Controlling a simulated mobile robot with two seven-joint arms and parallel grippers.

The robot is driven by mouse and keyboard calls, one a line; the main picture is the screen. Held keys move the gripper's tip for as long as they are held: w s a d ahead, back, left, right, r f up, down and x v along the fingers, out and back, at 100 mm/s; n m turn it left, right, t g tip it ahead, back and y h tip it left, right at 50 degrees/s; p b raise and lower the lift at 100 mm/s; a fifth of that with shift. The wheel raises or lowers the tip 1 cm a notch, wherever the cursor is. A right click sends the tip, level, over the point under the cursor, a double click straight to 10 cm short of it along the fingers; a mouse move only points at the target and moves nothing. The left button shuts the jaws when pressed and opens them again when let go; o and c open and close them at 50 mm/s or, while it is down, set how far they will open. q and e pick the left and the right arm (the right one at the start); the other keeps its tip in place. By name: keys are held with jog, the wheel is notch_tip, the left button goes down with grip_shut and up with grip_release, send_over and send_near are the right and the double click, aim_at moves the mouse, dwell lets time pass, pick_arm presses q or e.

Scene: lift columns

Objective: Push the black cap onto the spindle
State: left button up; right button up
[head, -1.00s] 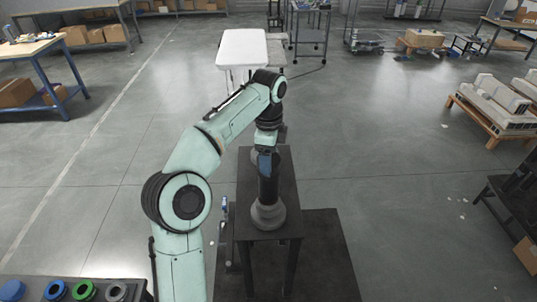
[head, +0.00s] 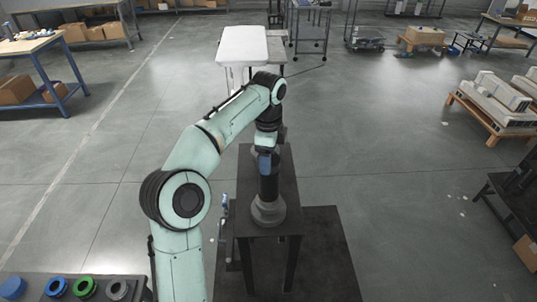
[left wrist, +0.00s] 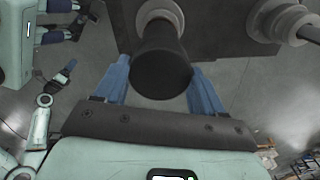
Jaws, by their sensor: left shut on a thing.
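The black cap (head: 268,187) is a dark upright cylinder above a grey collar (head: 268,211) on the dark stand. In the left wrist view the black cap (left wrist: 160,72) lies between the two blue fingers, with its near end toward the camera. My left gripper (head: 267,162) comes down from above, shut on the cap's upper part; its fingers also show in the left wrist view (left wrist: 160,84). A grey collar (left wrist: 160,11) shows at the cap's far end. The spindle under the cap is hidden, so I cannot tell how deep the cap sits. My right gripper is out of view.
A second grey collar (left wrist: 281,19) with a bare rod stands beside the cap in the left wrist view. The dark stand (head: 288,185) sits on a dark floor plate (head: 325,255). A rack of coloured rings (head: 84,286) is at the front left.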

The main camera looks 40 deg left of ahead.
pick_arm(q)
jog(key=shift+f, duration=0.8)
dwell(2.2)
jog(key=o, duration=1.2)
jog(key=shift+c, duration=0.2)
jog(key=shift+r, duration=0.5)
jog(key=shift+r, duration=3.15)
jog(key=shift+c, duration=0.2)
grip_shut()
jog(key=shift+f, duration=0.1)
